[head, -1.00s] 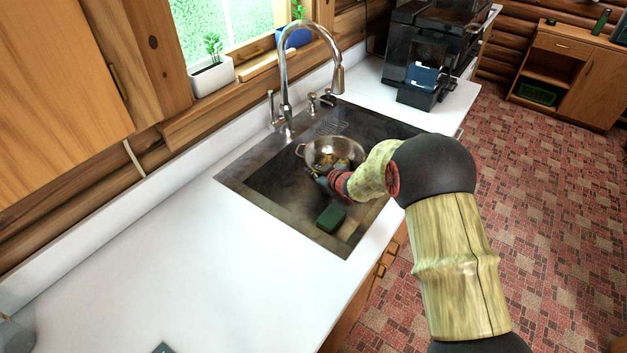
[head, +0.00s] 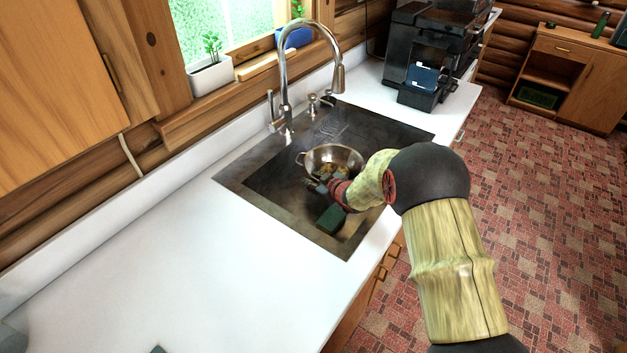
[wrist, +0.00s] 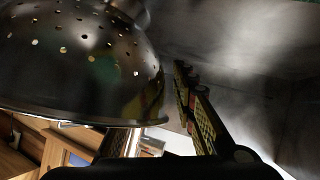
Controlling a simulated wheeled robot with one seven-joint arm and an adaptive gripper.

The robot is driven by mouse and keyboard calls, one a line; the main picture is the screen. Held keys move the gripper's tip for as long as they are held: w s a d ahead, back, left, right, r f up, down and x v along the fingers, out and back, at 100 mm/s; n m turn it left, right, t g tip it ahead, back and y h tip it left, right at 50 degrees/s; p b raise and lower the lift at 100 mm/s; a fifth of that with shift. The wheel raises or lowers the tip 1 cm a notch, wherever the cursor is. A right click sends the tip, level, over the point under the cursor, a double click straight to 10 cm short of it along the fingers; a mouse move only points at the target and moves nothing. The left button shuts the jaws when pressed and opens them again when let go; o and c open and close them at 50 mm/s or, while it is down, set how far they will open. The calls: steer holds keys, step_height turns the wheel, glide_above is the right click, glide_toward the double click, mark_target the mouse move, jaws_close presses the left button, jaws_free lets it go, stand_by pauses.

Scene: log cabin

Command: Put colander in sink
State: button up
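The metal colander (head: 335,157) is inside the sink basin, upright with its bowl opening up, in the head view. Its perforated side fills the upper left of the wrist view (wrist: 75,60). The sink (head: 262,187) is a dark steel basin set in the white counter. My gripper (head: 316,186) is low in the basin, just in front of and left of the colander. The colander's contact with the sink floor is hidden.
A dark green sponge-like block (head: 331,219) lies in the sink near the front. The tall faucet (head: 285,85) arches over the back. A black coffee machine (head: 425,70) stands to the right. The white counter (head: 185,260) at left is mostly clear.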

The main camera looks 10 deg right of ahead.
mark_target(318, 180)
steer(key=shift+r, duration=0.2)
steer(key=p+v, duration=0.2)
steer(key=v, duration=0.4)
steer(key=shift+r+p, duration=0.1)
steer(key=shift+p, duration=0.2)
steer(key=shift+s+d+r, duration=0.25)
steer(key=shift+s, duration=0.4)
steer(key=s+d+r+m+g+h, duration=0.1)
steer(key=s+d+r+m+h, duration=0.2)
steer(key=s+r, duration=0.45)
steer(key=s+d+r+m+h, duration=0.15)
steer(key=s+d+r, duration=0.25)
steer(key=r, duration=0.7)
steer(key=s+a+r+m+g, duration=0.1)
steer(key=s+r+g, duration=0.1)
steer(key=s, duration=1.3)
steer(key=s+a+r+m+g, duration=0.2)
steer(key=s, duration=1.3)
steer(key=shift+s+a+r+g, duration=0.2)
steer(key=shift+s+r+g, duration=0.15)
steer(key=shift+r+g, duration=0.05)
